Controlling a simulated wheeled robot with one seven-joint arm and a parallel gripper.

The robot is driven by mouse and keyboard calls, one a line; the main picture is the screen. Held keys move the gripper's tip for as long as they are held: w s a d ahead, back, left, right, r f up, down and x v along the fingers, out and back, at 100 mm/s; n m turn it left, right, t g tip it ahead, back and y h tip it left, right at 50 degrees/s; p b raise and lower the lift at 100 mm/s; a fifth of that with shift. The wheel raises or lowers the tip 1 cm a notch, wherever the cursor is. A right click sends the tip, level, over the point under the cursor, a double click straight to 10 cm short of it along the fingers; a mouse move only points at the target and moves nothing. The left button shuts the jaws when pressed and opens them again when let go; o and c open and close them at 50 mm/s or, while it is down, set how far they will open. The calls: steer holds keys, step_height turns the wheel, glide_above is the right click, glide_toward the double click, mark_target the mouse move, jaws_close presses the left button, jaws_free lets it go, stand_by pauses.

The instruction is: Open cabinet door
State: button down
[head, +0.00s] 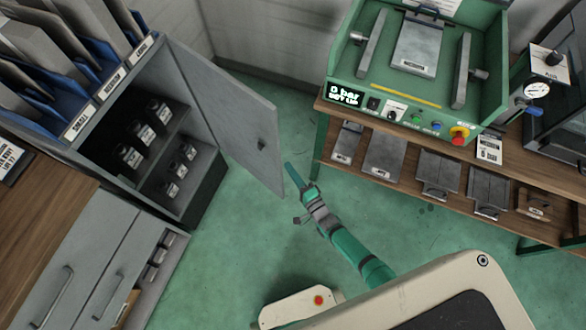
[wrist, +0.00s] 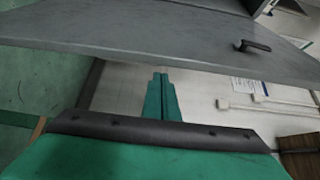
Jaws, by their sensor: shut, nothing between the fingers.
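The grey cabinet (head: 118,115) stands at the left in the head view, with its door (head: 225,115) swung wide open. Dark labelled jars (head: 160,112) show on the shelves inside. The door also crosses the upper part of the wrist view (wrist: 150,50), with a dark handle (wrist: 255,46) at its right. My gripper (head: 289,168) is shut and empty, with its fingertips close to the door's free edge in the head view. In the wrist view my closed fingers (wrist: 158,85) point toward the door. I cannot tell whether they touch it.
A green machine (head: 415,60) stands on a wooden bench at the upper right, with metal plates (head: 398,157) on the shelf below. Grey drawers (head: 85,270) stand at the lower left. Green floor (head: 235,235) is clear between cabinet and bench.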

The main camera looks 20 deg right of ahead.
steer(key=shift+w+d, duration=0.1)
steer(key=s+d, duration=0.5)
steer(key=s, duration=0.3)
stand_by(0.6)
